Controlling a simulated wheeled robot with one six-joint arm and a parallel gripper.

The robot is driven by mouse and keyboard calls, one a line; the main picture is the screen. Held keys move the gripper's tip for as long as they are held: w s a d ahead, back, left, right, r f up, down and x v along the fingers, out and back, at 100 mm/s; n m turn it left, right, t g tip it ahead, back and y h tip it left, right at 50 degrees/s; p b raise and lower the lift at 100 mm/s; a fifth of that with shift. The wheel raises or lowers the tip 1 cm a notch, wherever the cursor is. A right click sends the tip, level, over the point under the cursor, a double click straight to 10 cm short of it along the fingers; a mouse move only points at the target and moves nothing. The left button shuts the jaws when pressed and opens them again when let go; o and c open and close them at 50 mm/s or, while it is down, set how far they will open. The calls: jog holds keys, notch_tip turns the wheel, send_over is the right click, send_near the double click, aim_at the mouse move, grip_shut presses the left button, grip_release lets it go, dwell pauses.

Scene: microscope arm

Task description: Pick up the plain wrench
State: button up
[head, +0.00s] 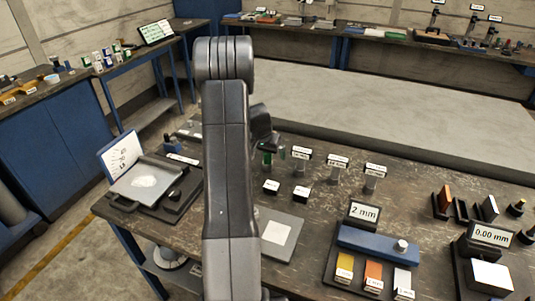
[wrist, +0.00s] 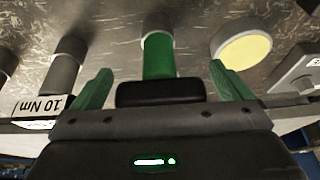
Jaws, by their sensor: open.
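My gripper (wrist: 160,70) is open, with its two green fingers apart. In the wrist view a green cylinder (wrist: 158,52) with a pale collar at its far end lies between the fingers, with a gap on each side. It carries no label that I can see; it may be the plain wrench, but its full shape is hidden. In the head view my gripper (head: 274,156) is over the near bench behind my arm, and the green cylinder cannot be told apart from the fingers there.
Grey cylinders (wrist: 66,62) stand left in the wrist view, one with a "10 Nm" label (wrist: 42,105). A yellow-topped disc (wrist: 243,46) is close on the right. In the head view, labelled stands (head: 335,172) line the bench, with a "2 mm" block (head: 363,212) nearer.

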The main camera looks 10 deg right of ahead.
jog(key=c, duration=1.4)
